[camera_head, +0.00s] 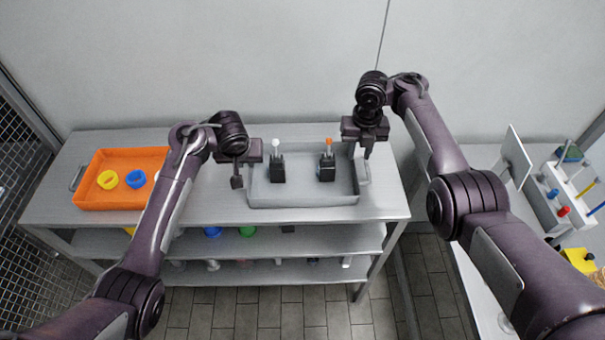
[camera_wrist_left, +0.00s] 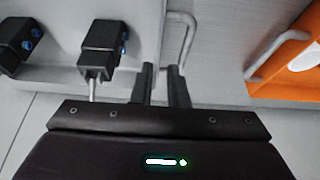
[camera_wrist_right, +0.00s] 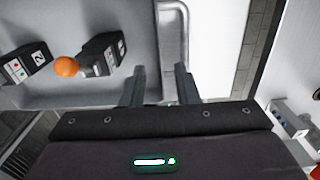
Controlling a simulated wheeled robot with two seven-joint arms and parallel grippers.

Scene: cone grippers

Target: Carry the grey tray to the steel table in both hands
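The grey tray (camera_head: 305,200) rests on a grey shelved table, with a handle at each end. It carries two black switch blocks, one with a white knob (camera_head: 276,143) and one with an orange knob (camera_head: 328,141). My left gripper (camera_head: 238,181) is at the tray's left end. In the left wrist view its fingers (camera_wrist_left: 163,72) stand slightly apart beside the left handle (camera_wrist_left: 188,38); whether they touch it I cannot tell. My right gripper (camera_head: 368,152) is above the right handle (camera_head: 364,173). In the right wrist view its fingers (camera_wrist_right: 161,75) are apart near that handle.
An orange tray (camera_head: 125,160) with a yellow and a blue ring stands to the left on the same table (camera_head: 225,205). A pale side table (camera_head: 480,272) at the right holds a white rack (camera_head: 550,212) and an upright panel (camera_head: 516,152). A wall is behind.

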